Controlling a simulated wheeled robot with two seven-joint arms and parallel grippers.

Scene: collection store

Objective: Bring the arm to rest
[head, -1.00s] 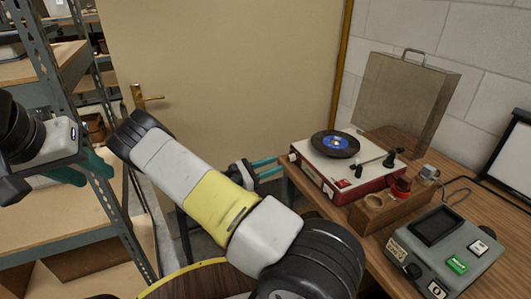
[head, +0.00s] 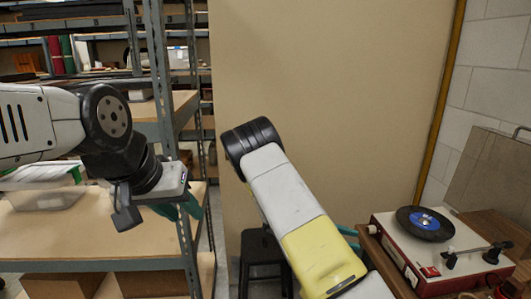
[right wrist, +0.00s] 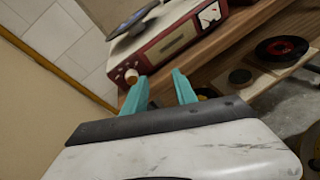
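My right arm crosses the middle of the head view, in white and yellow with a black joint. My right gripper (right wrist: 160,92) shows in the right wrist view with two teal fingers apart and nothing between them. In the head view it is mostly hidden behind the arm. My left gripper (head: 182,207) is at the left of the head view, in front of the shelving. Its teal fingers are partly hidden by the wrist, so its opening cannot be judged.
A red and white record player (head: 435,250) with a black record stands on the wooden table at right; it also shows in the right wrist view (right wrist: 175,35). Metal shelving (head: 100,238) with a clear plastic box (head: 48,198) is at left. A black stool (head: 262,262) stands before the door (head: 330,90).

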